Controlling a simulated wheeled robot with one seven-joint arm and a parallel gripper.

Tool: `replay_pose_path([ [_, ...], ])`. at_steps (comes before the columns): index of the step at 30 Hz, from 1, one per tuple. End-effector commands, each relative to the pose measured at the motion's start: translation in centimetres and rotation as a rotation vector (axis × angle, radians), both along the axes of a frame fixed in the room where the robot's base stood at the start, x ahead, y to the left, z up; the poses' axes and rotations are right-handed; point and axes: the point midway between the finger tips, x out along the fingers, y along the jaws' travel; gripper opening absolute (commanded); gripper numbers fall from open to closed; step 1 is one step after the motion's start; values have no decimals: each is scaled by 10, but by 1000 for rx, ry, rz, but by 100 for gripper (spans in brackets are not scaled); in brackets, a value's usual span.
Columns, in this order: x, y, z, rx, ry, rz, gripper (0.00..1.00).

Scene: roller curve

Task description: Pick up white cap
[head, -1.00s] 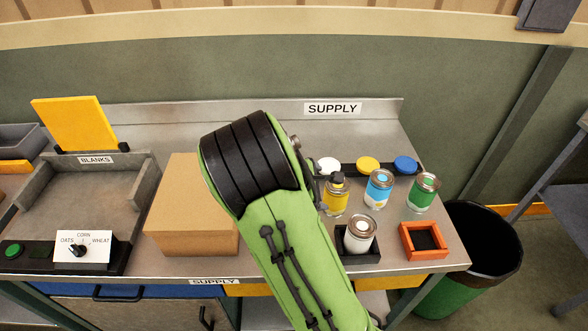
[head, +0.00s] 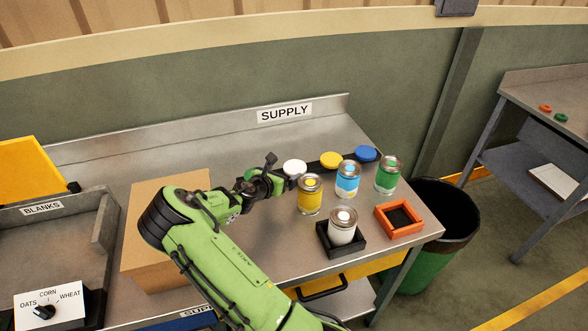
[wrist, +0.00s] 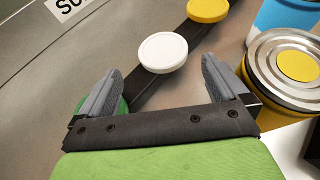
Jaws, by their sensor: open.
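The white cap (head: 295,167) is a round flat disc at the left of the row of caps on the steel supply bench. It also shows in the wrist view (wrist: 162,52), upper middle, on a dark strip (wrist: 149,88). My gripper (head: 276,172) is just left of the cap in the head view. In the wrist view my gripper (wrist: 161,70) is open and empty, its two grey fingers spread to either side with the cap beyond the gap. I cannot tell the exact height between fingers and cap.
A yellow cap (head: 331,159) and a blue cap (head: 365,153) lie to the right. A green round thing (wrist: 121,106) is partly behind the left finger. A yellow can (head: 310,195) stands close by. A cardboard box (head: 150,250) is left; a black tray holds a white can (head: 343,226).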

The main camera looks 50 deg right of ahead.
Motion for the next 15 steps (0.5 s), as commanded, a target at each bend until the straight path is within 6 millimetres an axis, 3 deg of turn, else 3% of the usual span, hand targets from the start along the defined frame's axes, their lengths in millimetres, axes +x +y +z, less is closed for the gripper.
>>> replay_pose_path([
  [11, 12, -53, -25, 1, -2, -2, 100],
  [15, 15, -61, -29, 1, -1, -1, 100],
])
